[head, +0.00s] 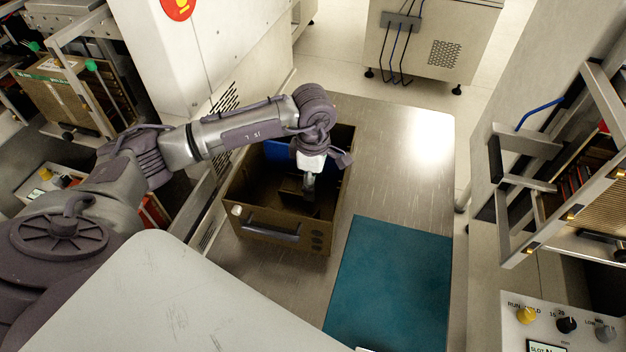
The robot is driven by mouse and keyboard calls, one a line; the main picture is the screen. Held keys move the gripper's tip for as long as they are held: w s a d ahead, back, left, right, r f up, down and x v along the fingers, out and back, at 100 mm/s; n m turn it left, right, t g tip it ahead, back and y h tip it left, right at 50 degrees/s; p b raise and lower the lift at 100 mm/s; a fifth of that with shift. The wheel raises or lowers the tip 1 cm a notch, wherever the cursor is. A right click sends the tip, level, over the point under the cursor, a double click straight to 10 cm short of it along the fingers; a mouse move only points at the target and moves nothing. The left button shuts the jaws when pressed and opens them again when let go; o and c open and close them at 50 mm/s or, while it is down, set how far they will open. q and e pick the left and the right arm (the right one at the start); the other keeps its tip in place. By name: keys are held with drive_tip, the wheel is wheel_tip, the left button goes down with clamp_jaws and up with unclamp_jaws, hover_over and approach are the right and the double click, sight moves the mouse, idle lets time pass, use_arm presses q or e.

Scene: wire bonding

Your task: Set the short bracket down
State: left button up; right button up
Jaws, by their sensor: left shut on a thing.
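My left gripper (309,183) reaches down into an open brown bin (268,238) on the steel table. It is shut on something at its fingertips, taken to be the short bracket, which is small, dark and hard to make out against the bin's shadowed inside. I cannot tell whether it touches the bin floor. A blue panel (277,151) shows inside the bin at the back left. My right gripper is not in view.
A teal mat (392,280) lies bare on the steel table (385,150), right of the bin. The table behind the mat is clear. A rack (585,160) stands at the right, above a panel with knobs (566,324). A pale machine housing (190,60) rises behind my left arm.

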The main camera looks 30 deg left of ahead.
use_arm(q)
drive_tip(key=shift+f, duration=0.2)
drive_tip(key=o, duration=0.9)
drive_tip(key=shift+r, duration=0.3)
drive_tip(key=shift+r+p, duration=0.55)
drive_tip(key=shift+p, duration=0.2)
wheel_tip(320, 180, up, 12)
drive_tip(key=b, duration=0.1)
drive_tip(key=shift+f, duration=0.2)
